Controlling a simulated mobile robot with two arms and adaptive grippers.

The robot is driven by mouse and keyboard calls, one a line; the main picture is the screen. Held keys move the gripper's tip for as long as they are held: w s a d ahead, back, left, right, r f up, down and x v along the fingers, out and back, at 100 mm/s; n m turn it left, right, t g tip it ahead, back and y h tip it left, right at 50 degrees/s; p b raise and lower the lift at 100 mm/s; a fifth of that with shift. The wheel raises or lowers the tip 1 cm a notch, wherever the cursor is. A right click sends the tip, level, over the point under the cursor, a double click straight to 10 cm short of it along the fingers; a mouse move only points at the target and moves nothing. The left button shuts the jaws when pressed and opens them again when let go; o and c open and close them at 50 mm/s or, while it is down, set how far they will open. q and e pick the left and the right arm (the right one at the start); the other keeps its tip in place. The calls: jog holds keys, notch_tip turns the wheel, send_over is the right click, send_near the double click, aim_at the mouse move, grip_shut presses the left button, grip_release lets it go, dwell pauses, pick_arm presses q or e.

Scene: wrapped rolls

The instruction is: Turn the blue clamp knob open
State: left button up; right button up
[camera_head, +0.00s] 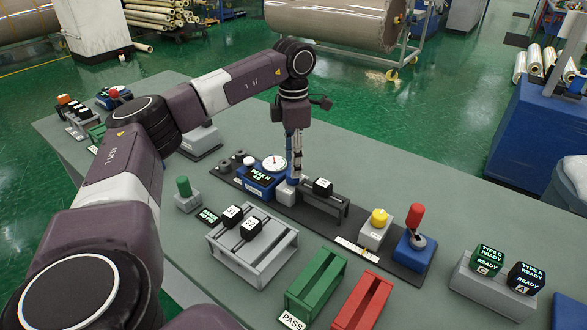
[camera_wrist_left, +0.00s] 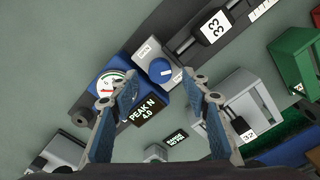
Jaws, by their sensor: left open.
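The blue clamp knob (camera_wrist_left: 160,68) sits on a grey block (camera_wrist_left: 150,50) in the left wrist view. A white mark shows on the knob's right side. An OPEN label is on the block, up and left of the knob. My left gripper (camera_wrist_left: 166,92) is open, its two fingers on either side below the knob in the picture, with nothing between them; I cannot tell whether they touch the block. In the head view my left gripper (camera_head: 293,172) points down over the grey block (camera_head: 286,192), and the knob is hidden behind it. My right gripper is not in view.
A blue gauge unit (camera_head: 257,181) with a round dial and PEAK N display stands beside the block. Nearby are a black sample (camera_head: 322,187), a yellow button (camera_head: 379,217), a red-handled lever (camera_head: 416,219), a grey rack (camera_head: 252,262), and green (camera_head: 316,284) and red (camera_head: 364,301) trays.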

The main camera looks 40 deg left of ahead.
pick_arm(q)
jog(key=shift+f, duration=1.45)
jog(key=c, duration=1.2)
